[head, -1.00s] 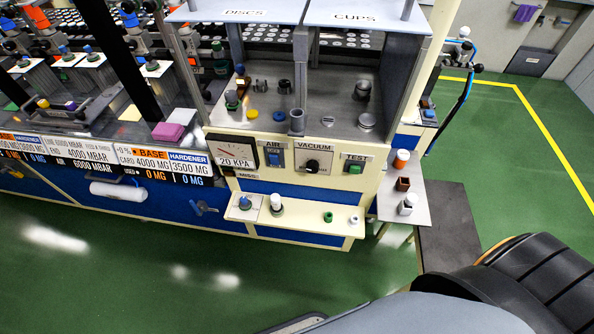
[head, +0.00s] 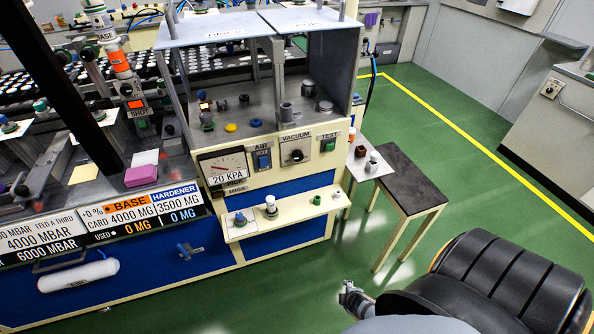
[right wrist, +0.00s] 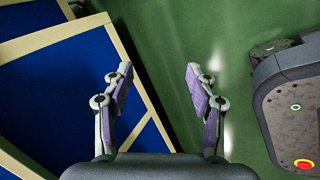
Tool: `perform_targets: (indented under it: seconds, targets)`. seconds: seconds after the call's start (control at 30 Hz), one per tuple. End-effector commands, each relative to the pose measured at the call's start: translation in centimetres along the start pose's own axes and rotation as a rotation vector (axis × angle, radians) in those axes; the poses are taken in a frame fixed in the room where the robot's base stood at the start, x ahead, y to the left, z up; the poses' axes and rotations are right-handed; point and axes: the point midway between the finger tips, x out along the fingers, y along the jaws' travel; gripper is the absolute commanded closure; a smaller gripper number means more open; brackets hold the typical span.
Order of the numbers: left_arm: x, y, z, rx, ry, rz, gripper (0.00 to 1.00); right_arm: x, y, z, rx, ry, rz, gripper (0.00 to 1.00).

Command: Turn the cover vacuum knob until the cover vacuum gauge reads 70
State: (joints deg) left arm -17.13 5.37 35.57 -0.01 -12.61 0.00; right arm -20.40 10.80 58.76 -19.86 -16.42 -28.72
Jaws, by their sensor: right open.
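The vacuum knob (head: 297,156) is a black round knob on a white plate under a VACUUM label, on the cream front panel of the bench in the head view. The gauge (head: 222,167) is to its left, with a white dial and a readout of 20 KPA. My right gripper (right wrist: 158,76) is open and empty over the green floor in the right wrist view, its two purple-padded fingers well apart. It is away from the knob, which that view does not show. My left gripper is not in view.
A blue AIR switch (head: 264,160) and a green TEST button (head: 328,145) flank the knob. A cream ledge (head: 293,216) with small parts juts out below the panel. A dark-topped side table (head: 405,178) stands to the right. The green floor in front is clear.

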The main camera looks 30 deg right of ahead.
Motion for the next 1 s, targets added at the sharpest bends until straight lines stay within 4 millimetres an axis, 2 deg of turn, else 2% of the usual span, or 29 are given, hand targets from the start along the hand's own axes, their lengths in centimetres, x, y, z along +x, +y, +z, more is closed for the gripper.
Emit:
perform_targets:
  seconds: [0.03,0.17,0.27,0.37,0.4,0.47,0.5,0.6,0.7,0.77,0.87,1.0]
  targets:
    - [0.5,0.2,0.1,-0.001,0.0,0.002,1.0,0.0,2.1,-0.5,-0.096,0.009,0.046,0.42]
    - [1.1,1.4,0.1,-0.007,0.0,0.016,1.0,-1.1,8.2,-2.3,-0.394,0.011,0.181,0.42]
    - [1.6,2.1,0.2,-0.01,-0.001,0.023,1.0,-2.8,13.3,-4.1,-0.654,-0.014,0.308,0.42]
    - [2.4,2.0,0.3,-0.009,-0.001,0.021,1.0,-5.8,19.0,-6.6,-0.958,-0.083,0.468,0.42]
    - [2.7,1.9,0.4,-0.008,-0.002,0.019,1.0,-7.6,21.5,-7.9,-1.095,-0.129,0.545,0.42]
    - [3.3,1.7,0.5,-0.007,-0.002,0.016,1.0,-11.0,25.3,-10.0,-1.309,-0.226,0.671,0.42]
    - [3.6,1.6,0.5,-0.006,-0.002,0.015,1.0,-13.7,27.6,-11.6,-1.45,-0.309,0.757,0.42]
    - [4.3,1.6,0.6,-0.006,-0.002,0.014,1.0,-20.5,31.6,-14.9,-1.728,-0.544,0.937,0.42]
    - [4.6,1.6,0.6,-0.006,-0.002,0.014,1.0,-25.3,33.5,-16.8,-1.872,-0.725,1.035,0.42]
    - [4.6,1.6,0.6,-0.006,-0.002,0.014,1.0,-26.8,34.0,-17.4,-1.912,-0.787,1.063,0.42]
    - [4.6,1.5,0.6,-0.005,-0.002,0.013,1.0,-27.7,34.3,-17.7,-1.934,-0.823,1.076,0.42]
    - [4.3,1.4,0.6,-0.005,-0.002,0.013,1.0,-27.5,35.0,-17.9,-1.93,-0.822,1.074,0.42]
